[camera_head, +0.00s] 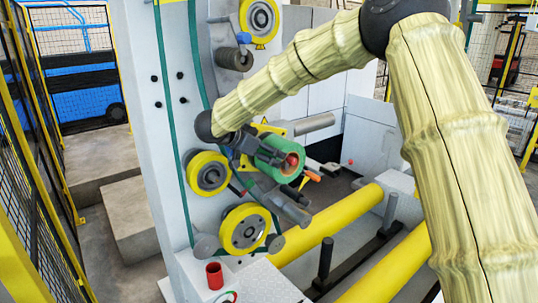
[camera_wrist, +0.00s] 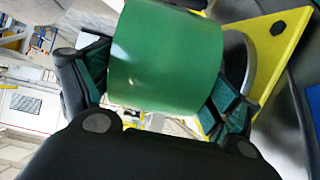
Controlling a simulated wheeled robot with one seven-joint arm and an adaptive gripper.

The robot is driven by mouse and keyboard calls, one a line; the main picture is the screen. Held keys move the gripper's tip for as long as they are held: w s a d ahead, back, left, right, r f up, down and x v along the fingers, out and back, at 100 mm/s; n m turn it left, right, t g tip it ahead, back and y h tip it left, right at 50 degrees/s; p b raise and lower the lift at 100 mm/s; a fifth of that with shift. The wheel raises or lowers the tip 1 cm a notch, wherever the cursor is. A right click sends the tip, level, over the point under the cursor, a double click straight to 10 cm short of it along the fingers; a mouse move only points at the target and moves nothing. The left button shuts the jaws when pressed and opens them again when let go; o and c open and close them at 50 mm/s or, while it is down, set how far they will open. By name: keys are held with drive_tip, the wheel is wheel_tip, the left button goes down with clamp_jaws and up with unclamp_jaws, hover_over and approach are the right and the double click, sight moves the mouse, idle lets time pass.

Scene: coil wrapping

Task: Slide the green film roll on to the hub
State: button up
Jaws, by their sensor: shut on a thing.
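The green film roll (camera_head: 271,151) has a reddish core facing right in the head view. In the wrist view the roll (camera_wrist: 165,55) fills the upper middle, between the two dark fingers. My gripper (camera_wrist: 165,80) is shut on it. In the head view my gripper (camera_head: 262,160) reaches in from the left, beside the machine's upright panel. A yellow plate (camera_wrist: 280,45) with a grey round part (camera_wrist: 238,62), perhaps the hub, shows close behind the roll's right side. The roll hides part of it, and I cannot tell whether the roll is around it.
Yellow-rimmed rollers (camera_head: 208,173) and (camera_head: 245,229) sit on the white panel (camera_head: 150,60), left of and below the roll. A grey bar (camera_head: 315,123) sticks out above the roll. Yellow rails (camera_head: 330,225) run at lower right.

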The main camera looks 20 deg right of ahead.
drive_tip(key=shift+w+a+r, duration=0.1)
drive_tip(key=shift+w+a, duration=0.1)
drive_tip(key=shift+w, duration=0.4)
drive_tip(key=o, duration=1.8)
drive_tip(key=shift+o, duration=0.2)
drive_tip(key=shift+s+a, duration=0.1)
drive_tip(key=v, duration=1.2)
